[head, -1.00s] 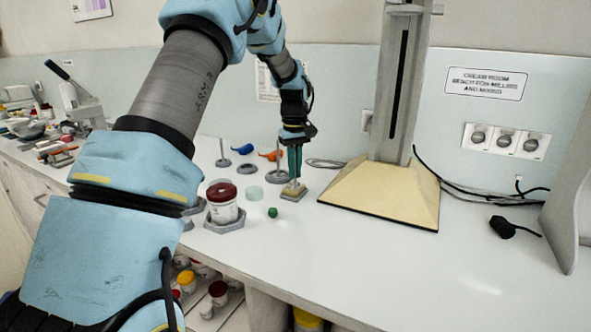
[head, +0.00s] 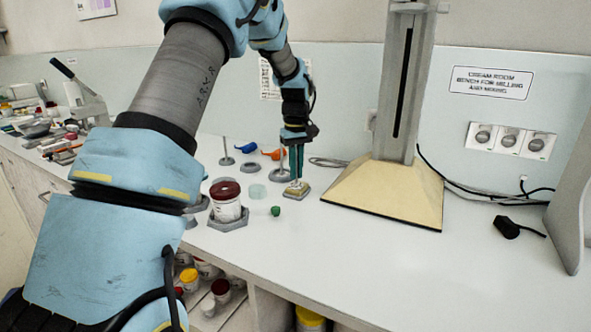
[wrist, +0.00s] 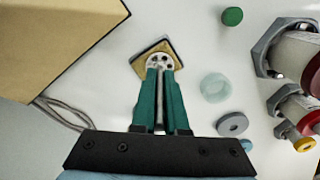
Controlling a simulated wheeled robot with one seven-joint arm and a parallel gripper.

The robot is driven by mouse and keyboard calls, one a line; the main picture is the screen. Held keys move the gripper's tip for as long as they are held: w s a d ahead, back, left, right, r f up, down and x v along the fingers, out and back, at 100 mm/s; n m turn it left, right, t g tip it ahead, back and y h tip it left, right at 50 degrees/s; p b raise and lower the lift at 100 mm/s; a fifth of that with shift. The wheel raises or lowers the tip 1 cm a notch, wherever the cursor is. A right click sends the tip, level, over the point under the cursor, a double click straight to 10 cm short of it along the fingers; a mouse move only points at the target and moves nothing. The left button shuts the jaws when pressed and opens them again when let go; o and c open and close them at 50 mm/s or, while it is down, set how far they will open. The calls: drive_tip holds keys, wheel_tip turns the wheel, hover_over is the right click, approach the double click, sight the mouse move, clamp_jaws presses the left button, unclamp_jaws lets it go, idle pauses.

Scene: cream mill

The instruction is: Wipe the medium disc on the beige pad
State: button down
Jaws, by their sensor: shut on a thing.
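My gripper (head: 297,176) points down at the middle of the bench, its green fingers shut on the upright stem of a grey perforated disc. In the wrist view, the fingers (wrist: 160,100) reach to this disc (wrist: 159,62), which shows several holes. The disc is over the beige pad (wrist: 166,45), a small square with a dark edge, and appears to rest on it. The pad also shows in the head view (head: 305,192). The disc's underside is hidden.
A red-lidded jar (head: 227,207) stands in a grey hexagonal holder. A green cap (head: 276,211) and a pale translucent ring (head: 257,191) lie nearby. A stand with a beige sloped base (head: 385,197) is close on the right.

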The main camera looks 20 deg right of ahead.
drive_tip(key=shift+w+d, duration=0.1)
drive_tip(key=shift+w+d, duration=0.25)
drive_tip(key=shift+w+p, duration=0.1)
drive_tip(key=shift+p, duration=0.25)
drive_tip(key=shift+w+d, duration=0.2)
drive_tip(key=shift+d, duration=0.05)
drive_tip(key=shift+s+a, duration=0.15)
drive_tip(key=shift+s+a, duration=0.25)
drive_tip(key=shift+s, duration=0.05)
drive_tip(key=shift+r, duration=0.15)
drive_tip(key=shift+r+p, duration=1.1)
drive_tip(key=shift+r, duration=0.3)
